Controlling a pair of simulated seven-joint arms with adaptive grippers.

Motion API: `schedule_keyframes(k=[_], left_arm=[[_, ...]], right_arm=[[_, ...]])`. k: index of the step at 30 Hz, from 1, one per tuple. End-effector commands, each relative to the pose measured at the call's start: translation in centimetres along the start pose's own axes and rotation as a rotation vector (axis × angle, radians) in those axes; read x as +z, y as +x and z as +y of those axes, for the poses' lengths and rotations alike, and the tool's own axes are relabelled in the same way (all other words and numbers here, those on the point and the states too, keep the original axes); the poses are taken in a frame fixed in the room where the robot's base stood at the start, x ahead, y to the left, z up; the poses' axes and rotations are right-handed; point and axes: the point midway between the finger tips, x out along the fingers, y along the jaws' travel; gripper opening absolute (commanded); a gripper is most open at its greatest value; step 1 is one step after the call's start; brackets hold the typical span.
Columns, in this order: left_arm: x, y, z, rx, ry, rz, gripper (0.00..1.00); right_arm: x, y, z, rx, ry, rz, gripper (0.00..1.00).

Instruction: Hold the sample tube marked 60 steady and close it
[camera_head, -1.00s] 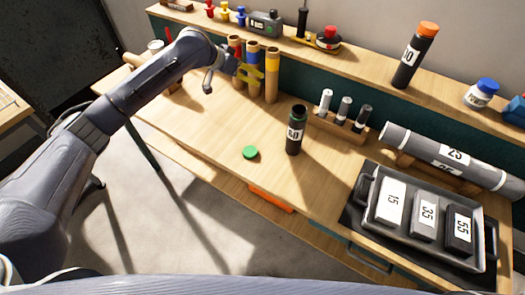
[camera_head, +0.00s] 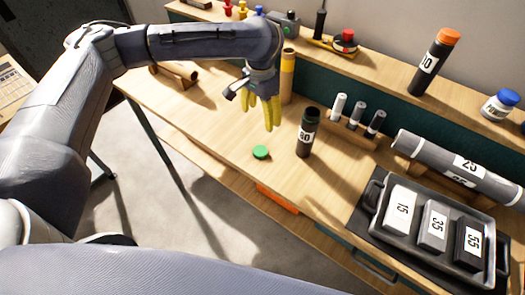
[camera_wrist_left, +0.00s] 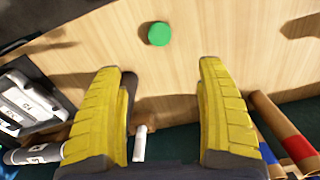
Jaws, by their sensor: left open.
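The sample tube marked 60 (camera_head: 307,137) stands upright on the wooden bench, dark with a white label and an open top. The green cap (camera_head: 261,152) lies on the bench to its left, apart from it. In the left wrist view the cap (camera_wrist_left: 159,34) lies beyond the fingertips. My left gripper (camera_head: 262,116) has yellow fingers pointing down, above the bench, left of the tube and behind the cap. Its fingers are spread and empty in the left wrist view (camera_wrist_left: 161,66). A dark cylinder, partly hidden by the left-hand finger there, looks like the tube. My right gripper is not in view.
A rack (camera_head: 352,122) with three small tubes stands behind the tube. A grey roll marked 25 (camera_head: 440,158) and a tray (camera_head: 376,222) with blocks 15, 35 and 55 are at right. A yellow-banded roll (camera_head: 287,78) stands behind the gripper. The front bench is clear.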

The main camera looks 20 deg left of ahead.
Motion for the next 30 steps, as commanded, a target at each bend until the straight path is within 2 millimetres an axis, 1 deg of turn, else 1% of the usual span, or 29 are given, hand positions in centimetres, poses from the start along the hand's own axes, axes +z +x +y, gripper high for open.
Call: schedule_keyframes(k=[7,11,14,27,30], left_arm=[[0.0,0.1,0.0,0.001,0.000,0.001,0.74],[0.0,0.8,0.1,0.003,0.001,-0.001,0.74],[0.0,2.1,0.1,0.004,0.000,-0.001,0.74],[0.0,9.0,0.1,0.004,-0.001,-0.001,0.74],[0.0,10.2,0.1,0.004,0.000,0.000,0.74]], right_arm=[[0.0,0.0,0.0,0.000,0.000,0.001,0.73],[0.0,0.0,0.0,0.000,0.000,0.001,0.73],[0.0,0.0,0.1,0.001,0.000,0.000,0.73],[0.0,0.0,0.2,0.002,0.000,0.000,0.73],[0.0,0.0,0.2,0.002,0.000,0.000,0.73]])
